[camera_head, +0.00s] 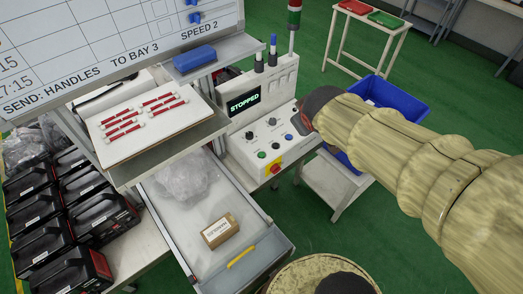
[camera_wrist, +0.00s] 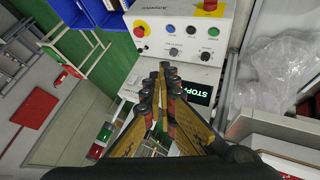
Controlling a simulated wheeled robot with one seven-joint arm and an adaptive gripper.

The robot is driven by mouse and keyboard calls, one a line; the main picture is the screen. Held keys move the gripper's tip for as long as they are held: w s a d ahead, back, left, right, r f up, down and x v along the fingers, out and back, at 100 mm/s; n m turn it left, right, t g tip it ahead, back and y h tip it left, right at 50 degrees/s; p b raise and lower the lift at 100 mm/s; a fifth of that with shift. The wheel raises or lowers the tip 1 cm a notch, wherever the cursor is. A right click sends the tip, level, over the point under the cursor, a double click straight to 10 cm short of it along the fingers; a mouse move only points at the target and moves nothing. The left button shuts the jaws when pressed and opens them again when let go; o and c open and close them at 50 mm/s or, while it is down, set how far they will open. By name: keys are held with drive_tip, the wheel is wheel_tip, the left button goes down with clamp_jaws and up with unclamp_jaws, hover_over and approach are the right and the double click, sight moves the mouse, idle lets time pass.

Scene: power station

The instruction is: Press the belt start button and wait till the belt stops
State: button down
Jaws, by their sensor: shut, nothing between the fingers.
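The belt control box (camera_head: 262,110) stands at the centre of the head view, and its display (camera_head: 244,103) reads STOPPED. Its sloped panel carries a green button (camera_head: 262,155), a blue button, knobs and a red-on-yellow emergency stop (camera_head: 274,168).
A stack light (camera_head: 294,14) rises behind the box. A blue bin (camera_head: 400,95) stands to the right, partly behind my arm. An open drawer (camera_head: 180,235) with a bag and a small carton (camera_head: 219,230) juts out at front left. A shelf with red-handled tools overhangs it.

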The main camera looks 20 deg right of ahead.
drive_tip(key=w+f+n+t+p, duration=0.1)
drive_tip(key=w+f+n+p, duration=0.2)
drive_tip(key=w, duration=0.6)
drive_tip(key=w+a+f+n+y+p, duration=0.1)
drive_tip(key=w+a+f+n+y, duration=0.1)
drive_tip(key=a+f+n+y, duration=0.2)
drive_tip(key=w+a+f+n+g+y+p, duration=0.1)
drive_tip(key=w+a+f+n+y+p, duration=0.1)
drive_tip(key=f, duration=0.9)
drive_tip(key=a+n+y, duration=0.1)
drive_tip(key=a+n, duration=0.1)
drive_tip(key=n, duration=0.1)
drive_tip(key=shift+w+a+f+y, duration=0.25)
drive_tip(key=shift+w+f+y, duration=0.05)
drive_tip(key=shift+w+y, duration=0.1)
drive_tip(key=b, duration=0.8)
hover_over(261, 156)
wheel_tip(261, 156, down, 8)
drive_tip(key=shift+f, duration=0.4)
drive_tip(key=shift+f, duration=0.15)
drive_tip(key=shift+f, duration=0.25)
